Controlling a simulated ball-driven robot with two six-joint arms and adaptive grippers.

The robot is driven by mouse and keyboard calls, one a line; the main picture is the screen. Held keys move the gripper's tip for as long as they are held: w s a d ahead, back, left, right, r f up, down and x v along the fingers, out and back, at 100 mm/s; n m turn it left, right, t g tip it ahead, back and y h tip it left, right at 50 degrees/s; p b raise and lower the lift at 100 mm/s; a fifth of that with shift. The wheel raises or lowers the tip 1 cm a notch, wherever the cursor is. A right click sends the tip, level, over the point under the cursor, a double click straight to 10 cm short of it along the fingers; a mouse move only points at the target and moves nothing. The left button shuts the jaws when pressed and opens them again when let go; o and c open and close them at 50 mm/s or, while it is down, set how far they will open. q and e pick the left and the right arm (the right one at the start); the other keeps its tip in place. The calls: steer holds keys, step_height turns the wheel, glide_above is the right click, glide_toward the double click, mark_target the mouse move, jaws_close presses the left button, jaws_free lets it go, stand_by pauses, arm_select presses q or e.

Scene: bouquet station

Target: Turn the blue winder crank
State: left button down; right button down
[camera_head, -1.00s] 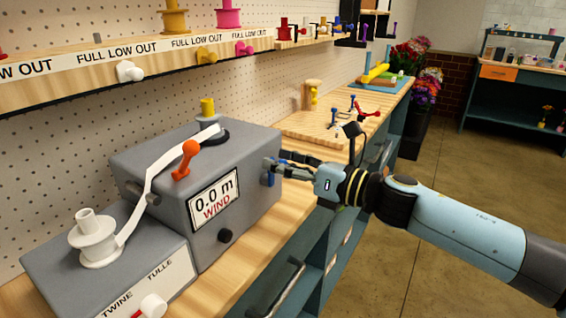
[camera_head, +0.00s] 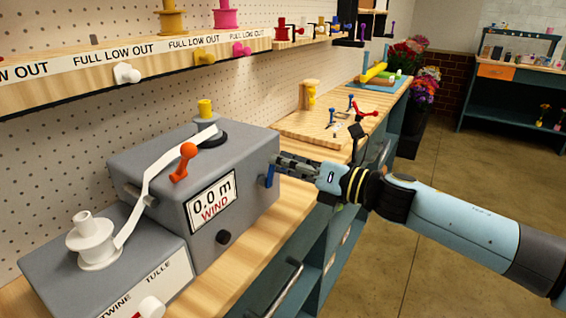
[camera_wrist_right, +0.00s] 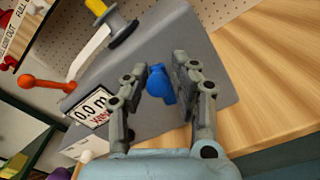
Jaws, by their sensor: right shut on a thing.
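The grey winder box (camera_head: 150,165) stands on the wooden bench with a white ribbon across its top. Its display (camera_head: 212,199) reads 0.0 m WIND. The blue crank (camera_head: 268,175) is on the box's right side and hangs downward in the head view. My right gripper (camera_head: 277,162) is at the crank, reaching in from the right. In the right wrist view, the blue crank (camera_wrist_right: 159,84) sits between the two fingers of the right gripper (camera_wrist_right: 160,70), which is shut on it. The fingers partly hide the crank's base. My left gripper is not in view.
An orange lever (camera_head: 184,161) rises from the box. A white spool (camera_head: 92,244) stands on the lower twine and tulle unit at the front left. A wooden board with small parts (camera_head: 318,124) lies behind. The floor at right (camera_head: 450,150) is clear.

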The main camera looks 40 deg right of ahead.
steer(key=shift+w+d+f+m+p, duration=0.35)
steer(key=shift+f+m, duration=0.7)
steer(key=shift+m, duration=2.2)
steer(key=shift+w+d+f+m+p, duration=0.1)
steer(key=shift+d+f+m+p, duration=0.7)
steer(key=shift+m, duration=2.4)
steer(key=shift+w+d+f+m+p, duration=0.2)
steer(key=shift+f+m, duration=1.1)
steer(key=shift+m, duration=1.95)
steer(key=shift+a, duration=0.1)
steer(key=c, duration=1.3)
jaws_free()
steer(key=shift+o, duration=0.8)
steer(key=shift+f, duration=0.2)
steer(key=shift+s, duration=0.15)
